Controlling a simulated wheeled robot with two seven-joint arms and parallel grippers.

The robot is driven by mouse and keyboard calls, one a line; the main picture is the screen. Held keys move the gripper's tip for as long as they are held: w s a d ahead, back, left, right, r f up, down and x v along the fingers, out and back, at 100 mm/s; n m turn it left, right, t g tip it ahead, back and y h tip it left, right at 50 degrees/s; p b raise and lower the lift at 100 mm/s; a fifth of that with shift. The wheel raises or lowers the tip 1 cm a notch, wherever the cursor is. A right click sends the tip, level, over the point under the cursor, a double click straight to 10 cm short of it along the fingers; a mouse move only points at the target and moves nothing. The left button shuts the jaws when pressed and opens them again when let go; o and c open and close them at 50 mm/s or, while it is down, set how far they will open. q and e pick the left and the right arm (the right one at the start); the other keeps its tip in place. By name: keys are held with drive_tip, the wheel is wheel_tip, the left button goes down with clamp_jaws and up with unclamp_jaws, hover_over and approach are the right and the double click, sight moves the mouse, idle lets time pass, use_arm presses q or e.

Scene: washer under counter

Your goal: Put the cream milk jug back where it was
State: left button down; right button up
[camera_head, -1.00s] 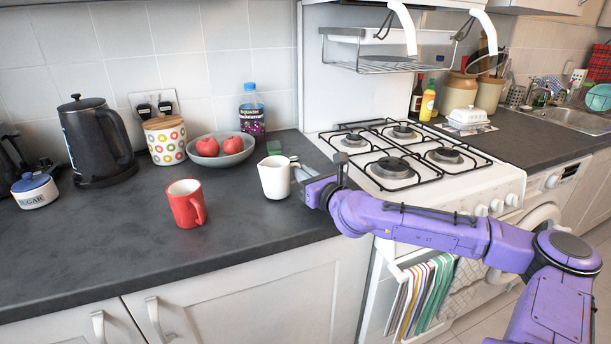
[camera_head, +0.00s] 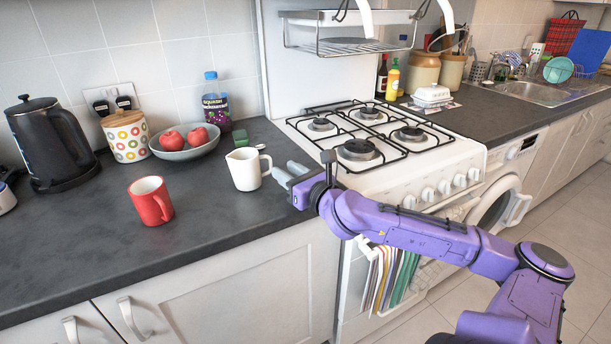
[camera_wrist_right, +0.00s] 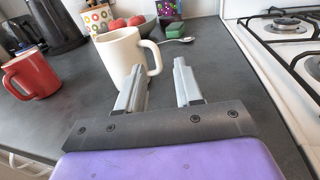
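The cream milk jug (camera_head: 245,169) stands upright on the dark counter, with its handle facing right toward my gripper. It also shows in the right wrist view (camera_wrist_right: 122,55), where its handle appears ahead of the gap between my fingers. My right gripper (camera_head: 283,170) is open and empty, just right of the jug. A small gap shows between its fingertips and the jug handle in the head view. In the right wrist view the fingers (camera_wrist_right: 158,70) are spread apart and the left one overlaps the jug's lower edge. My left gripper is not in view.
A red mug (camera_head: 151,202) stands left of the jug. Behind are a fruit bowl (camera_head: 185,149), a bottle (camera_head: 216,108), a green sponge (camera_head: 240,139) and a spoon (camera_wrist_right: 180,40). The gas hob (camera_head: 370,135) is to the right. The counter in front of the jug is clear.

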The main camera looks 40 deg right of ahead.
drive_tip(key=s, duration=0.1)
drive_tip(key=s+p, duration=0.1)
drive_tip(key=s, duration=0.1)
drive_tip(key=s+p, duration=0.1)
drive_tip(key=shift+s+r, duration=0.25)
drive_tip(key=shift+s, duration=0.15)
drive_tip(key=shift+s+a+f+p, duration=0.1)
drive_tip(key=shift+s+a+p, duration=0.1)
drive_tip(key=shift+s+p, duration=0.3)
drive_tip(key=shift+f, duration=0.15)
